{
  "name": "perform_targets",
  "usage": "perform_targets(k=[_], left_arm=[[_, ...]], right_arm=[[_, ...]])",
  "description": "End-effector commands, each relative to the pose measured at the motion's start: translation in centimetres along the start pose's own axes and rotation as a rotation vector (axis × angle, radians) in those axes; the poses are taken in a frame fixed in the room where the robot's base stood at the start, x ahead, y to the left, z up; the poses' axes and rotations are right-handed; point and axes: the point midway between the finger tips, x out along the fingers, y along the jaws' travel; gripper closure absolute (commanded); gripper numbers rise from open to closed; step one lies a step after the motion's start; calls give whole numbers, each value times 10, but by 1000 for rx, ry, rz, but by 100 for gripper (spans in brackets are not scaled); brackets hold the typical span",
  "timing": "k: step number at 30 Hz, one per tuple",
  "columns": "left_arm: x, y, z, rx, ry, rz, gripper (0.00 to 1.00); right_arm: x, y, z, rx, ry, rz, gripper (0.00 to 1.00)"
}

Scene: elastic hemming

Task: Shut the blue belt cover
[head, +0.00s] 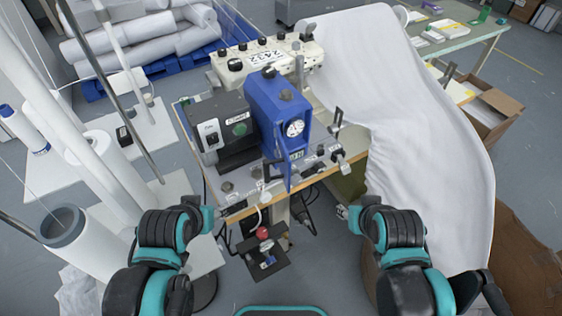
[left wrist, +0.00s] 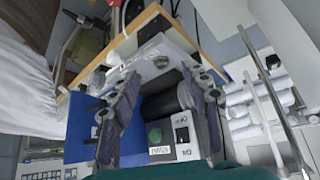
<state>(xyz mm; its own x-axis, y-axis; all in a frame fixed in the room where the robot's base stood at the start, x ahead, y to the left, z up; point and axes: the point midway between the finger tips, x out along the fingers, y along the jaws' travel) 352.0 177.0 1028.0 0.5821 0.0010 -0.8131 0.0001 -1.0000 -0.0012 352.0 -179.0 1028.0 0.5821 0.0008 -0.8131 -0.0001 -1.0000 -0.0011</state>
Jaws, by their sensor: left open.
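The blue belt cover (head: 283,162) shows in the head view as a narrow upright panel, seen nearly edge-on. It stands out toward me at the front left of the blue machine housing (head: 262,97), which carries a round gauge. A broad blue surface (left wrist: 80,128) shows in the left wrist view behind one finger; I cannot tell if it is the cover or the housing. My left gripper (head: 232,208) is at the table's front left, short of the cover. Its fingers (left wrist: 163,98) are spread and empty. My right gripper (head: 343,212) is right of the cover, apart from it; its jaws are too small to judge.
A black-and-grey control box (head: 219,133) stands left of the housing. A white sewing machine (head: 262,60) is behind. White fabric (head: 425,130) drapes over the right side. A stand with a red knob (head: 262,232) is below the table front. White rolls stand at the left.

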Motion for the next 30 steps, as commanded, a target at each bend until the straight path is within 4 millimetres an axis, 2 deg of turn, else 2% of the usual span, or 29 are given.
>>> perform_targets(k=[1,5,6,8,12,19,24,30], left_arm=[[0,0,0,0,0,0,61],[-6,1,-9,46,-24,11,95],[-10,2,-15,85,-45,21,100],[-18,5,-29,172,-84,47,100],[-37,14,-69,459,-191,172,100],[-50,29,-123,923,-245,464,100],[-50,34,-140,1110,-216,602,100],[-40,39,-137,1160,-204,637,100]], right_arm=[[0,0,0,0,0,0,60],[-7,0,-5,0,0,0,60],[-11,0,-8,0,0,0,60],[-21,0,-15,0,0,0,60],[-49,0,-35,0,0,0,60],[-85,0,-61,0,0,0,60],[-96,0,-68,0,0,0,60],[-93,0,-66,0,0,0,60]])
